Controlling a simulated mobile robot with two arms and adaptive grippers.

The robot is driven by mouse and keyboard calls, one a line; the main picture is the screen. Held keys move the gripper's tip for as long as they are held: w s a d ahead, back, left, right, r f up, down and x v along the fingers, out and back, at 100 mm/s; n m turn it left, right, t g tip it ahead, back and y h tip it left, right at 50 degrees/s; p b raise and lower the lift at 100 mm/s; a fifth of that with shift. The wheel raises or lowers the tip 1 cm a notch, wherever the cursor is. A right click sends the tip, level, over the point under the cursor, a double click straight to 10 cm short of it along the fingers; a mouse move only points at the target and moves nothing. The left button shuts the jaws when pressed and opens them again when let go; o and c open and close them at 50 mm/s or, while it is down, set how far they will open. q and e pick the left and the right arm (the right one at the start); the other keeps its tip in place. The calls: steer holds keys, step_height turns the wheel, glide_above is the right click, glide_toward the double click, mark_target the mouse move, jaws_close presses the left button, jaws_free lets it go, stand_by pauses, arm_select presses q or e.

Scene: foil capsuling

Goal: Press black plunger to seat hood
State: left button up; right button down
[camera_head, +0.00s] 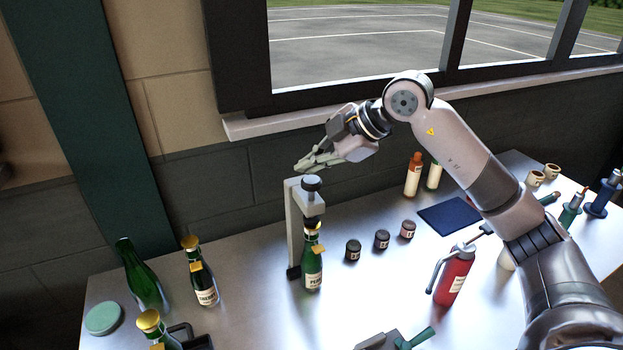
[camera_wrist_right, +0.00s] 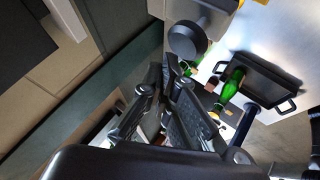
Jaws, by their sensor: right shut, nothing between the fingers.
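The black plunger (camera_head: 311,184) tops a grey press stand (camera_head: 292,225). A green bottle (camera_head: 312,268) stands upright under the press, with a gold hood (camera_head: 312,227) at its neck just below the dark press head. My right gripper (camera_head: 303,164) is shut and empty, a little above and behind the plunger, apart from it as far as I can tell. In the right wrist view, the shut fingers (camera_wrist_right: 172,75) point toward the plunger (camera_wrist_right: 187,39), which shows as a dark disc beyond them. My left gripper is not in view.
Other green bottles (camera_head: 201,278) stand at the left beside a round green lid (camera_head: 103,318). Small jars (camera_head: 381,240), a red bottle (camera_head: 454,275) and a dark blue mat (camera_head: 449,216) lie to the right. The window sill (camera_head: 300,117) runs behind my right arm.

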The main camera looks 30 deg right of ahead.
mark_target(308, 183)
stand_by(0.4)
steer(key=shift+f+b, duration=0.3)
steer(key=shift+f, duration=0.15)
steer(key=shift+s+f+b, duration=0.1)
steer(key=shift+f+b, duration=0.65)
steer(key=shift+f, duration=0.35)
stand_by(0.8)
steer(key=shift+s+a+f, duration=0.1)
steer(key=shift+s+f, duration=0.1)
steer(key=shift+f, duration=0.25)
stand_by(0.5)
steer(key=shift+r, duration=0.15)
steer(key=shift+w+r+p, duration=0.2)
steer(key=shift+r+p, duration=0.35)
steer(key=shift+r, duration=0.2)
steer(key=shift+w+r+p, duration=0.2)
steer(key=shift+r+p, duration=0.3)
steer(key=shift+r, duration=0.2)
step_height(308, 183, up, 5)
steer(key=p, duration=0.4)
steer(key=shift+r, duration=0.15)
